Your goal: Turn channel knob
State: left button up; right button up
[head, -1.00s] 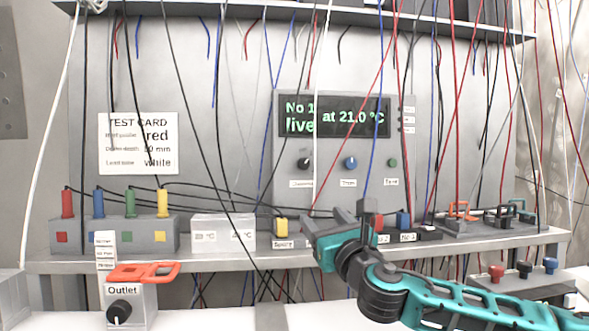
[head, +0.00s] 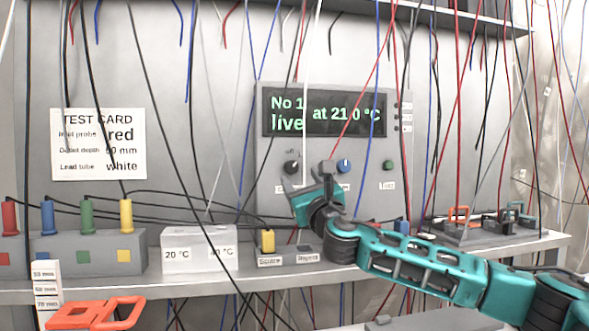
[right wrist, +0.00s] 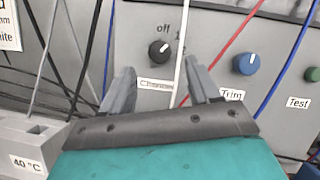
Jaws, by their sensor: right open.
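The channel knob (head: 291,167) is black with a white pointer mark, on the grey panel (head: 270,205) below the display. In the right wrist view, the channel knob (right wrist: 159,51) sits above its "Channel" label, with "off" printed above it. My right gripper (head: 312,175) is just below and right of the knob in the head view. In the right wrist view, my right gripper (right wrist: 161,68) is open, its fingers either side of the knob's line. The knob appears beyond the fingertips, apart from them. My left gripper is not in view.
A white cable (right wrist: 179,55) hangs between the fingers, just right of the knob. A red wire (right wrist: 222,52) crosses near the right finger. The blue Trim knob (right wrist: 246,62) is to the right. Many wires hang before the panel; a shelf (head: 200,288) runs below.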

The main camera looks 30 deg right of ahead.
aim_at(293, 169)
jog(key=shift+p+x, duration=0.3)
jog(key=shift+x, duration=2.4)
jog(key=c, duration=1)
